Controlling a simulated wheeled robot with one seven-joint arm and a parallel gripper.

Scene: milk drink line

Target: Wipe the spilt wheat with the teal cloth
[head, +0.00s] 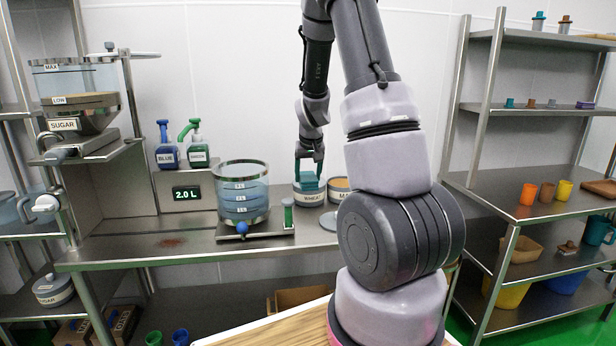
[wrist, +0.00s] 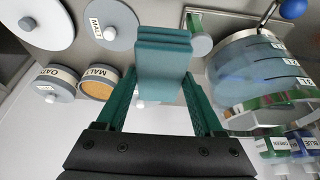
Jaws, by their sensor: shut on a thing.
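My gripper (head: 309,170) is shut on the folded teal cloth (head: 310,184), at the back of the steel counter. In the head view the cloth shows directly in front of or above the wheat canister (head: 309,198); I cannot tell whether they touch. The wrist view shows the cloth (wrist: 163,65) as a layered block between the two green fingers of my gripper (wrist: 165,85). A small reddish-brown patch (head: 172,243) lies on the counter at left; I cannot tell whether it is the spilt wheat. No other spill shows clearly.
A clear measuring vessel (head: 243,195) with a blue knob stands left of the canister. An open malt canister (head: 341,186) stands to its right, partly behind my arm. Blue and green pump bottles (head: 194,145) stand at the back. The counter around the patch is clear.

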